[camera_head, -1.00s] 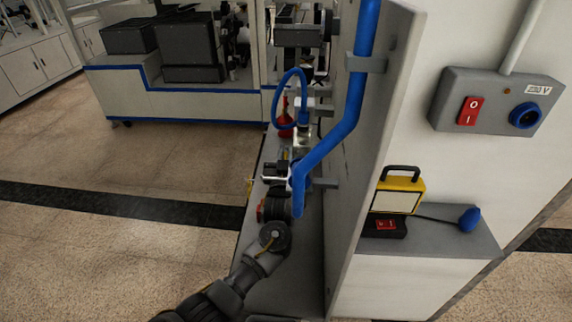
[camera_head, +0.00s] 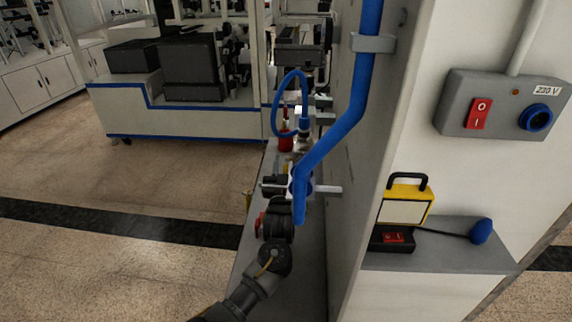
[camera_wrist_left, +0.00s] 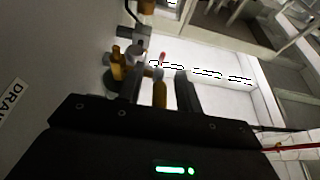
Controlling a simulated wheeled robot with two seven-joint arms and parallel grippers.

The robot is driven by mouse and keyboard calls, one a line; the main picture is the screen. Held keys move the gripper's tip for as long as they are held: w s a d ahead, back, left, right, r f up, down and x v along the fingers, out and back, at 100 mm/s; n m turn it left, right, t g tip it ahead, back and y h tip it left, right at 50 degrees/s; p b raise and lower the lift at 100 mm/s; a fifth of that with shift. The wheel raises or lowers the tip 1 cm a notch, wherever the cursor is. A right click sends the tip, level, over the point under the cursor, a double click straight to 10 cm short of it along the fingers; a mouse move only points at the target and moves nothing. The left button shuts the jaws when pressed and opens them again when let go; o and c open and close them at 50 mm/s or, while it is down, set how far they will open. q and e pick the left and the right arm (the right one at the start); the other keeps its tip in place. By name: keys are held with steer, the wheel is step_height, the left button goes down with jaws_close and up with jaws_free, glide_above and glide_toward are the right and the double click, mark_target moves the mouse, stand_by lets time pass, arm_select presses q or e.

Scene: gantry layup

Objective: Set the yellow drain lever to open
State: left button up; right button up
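The yellow drain lever (camera_wrist_left: 160,94) shows in the left wrist view as a short yellow bar. It stands between the two dark fingers of my left gripper (camera_wrist_left: 159,82), with a gap visible on both sides. The gripper is open and straddles the lever without visibly gripping it. A brass-yellow fitting (camera_wrist_left: 117,64) lies just outside the left finger. A label reading "DRA" (camera_wrist_left: 12,100) is cut off at the left edge. In the head view my left gripper (camera_head: 274,186) is beside the blue pipe, which partly hides it; the lever is not clear there. My right gripper is out of view.
The blue pipe (camera_head: 338,128) runs down the grey panel (camera_head: 368,165) close to my left arm. A red bottle (camera_head: 286,141) stands beyond on the narrow bench. A yellow work lamp (camera_head: 405,205) and a 230 V switch box (camera_head: 500,105) are at right. Open floor lies left.

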arm_select(q)
steer(key=shift+s, duration=0.15)
steer(key=shift+s+f+p, duration=0.15)
steer(key=shift+s+p, duration=0.2)
steer(key=s+p, duration=0.7)
steer(key=s, duration=0.5)
steer(key=shift+s, duration=0.15)
